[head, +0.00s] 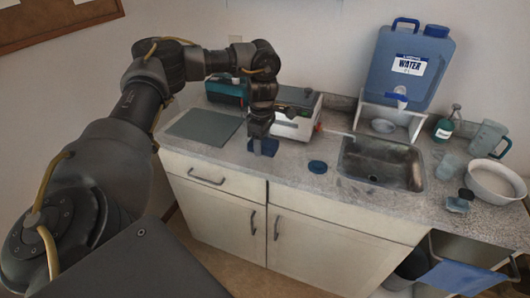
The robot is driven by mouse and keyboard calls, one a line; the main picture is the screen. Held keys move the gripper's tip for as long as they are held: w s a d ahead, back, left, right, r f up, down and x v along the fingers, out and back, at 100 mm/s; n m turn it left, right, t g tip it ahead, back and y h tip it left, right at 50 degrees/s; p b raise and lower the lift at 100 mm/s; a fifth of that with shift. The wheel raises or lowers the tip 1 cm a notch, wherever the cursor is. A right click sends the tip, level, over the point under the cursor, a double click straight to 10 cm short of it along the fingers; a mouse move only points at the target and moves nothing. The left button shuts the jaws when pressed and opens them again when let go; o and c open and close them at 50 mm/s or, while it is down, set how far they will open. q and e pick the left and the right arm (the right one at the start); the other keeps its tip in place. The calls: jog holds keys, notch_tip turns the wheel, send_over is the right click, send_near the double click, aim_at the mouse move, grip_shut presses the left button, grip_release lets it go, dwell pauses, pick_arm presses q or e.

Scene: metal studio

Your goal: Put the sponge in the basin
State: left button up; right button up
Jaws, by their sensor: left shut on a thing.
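My left gripper (262,136) reaches down to the counter, left of the sink. It is shut on a dark blue block (264,148), which looks like the sponge and is partly hidden by the fingers. The block is at or just above the counter near its front edge; I cannot tell if it touches. The metal sink basin (405,178) is set into the counter to the right, empty apart from its drain. A white round tub (496,181) stands at the far right. My right gripper is out of view.
A small dark blue round item (317,167) lies between gripper and sink. A white machine (297,126) stands behind the gripper, and a grey mat (204,125) lies left. A water container (407,65) stands behind the sink. A bottle (445,128) and jug (487,138) stand right.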

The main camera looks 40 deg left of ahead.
aim_at(265, 159)
pick_arm(q)
jog(key=w+f, duration=0.1)
jog(key=w+a+f, duration=0.1)
jog(key=f, duration=0.1)
jog(key=shift+w+a, duration=0.1)
jog(key=shift+w, duration=0.1)
jog(key=shift+w+a+f, duration=0.1)
jog(key=shift+w+f, duration=0.1)
jog(key=shift+f, duration=1.6)
jog(key=shift+s, duration=0.1)
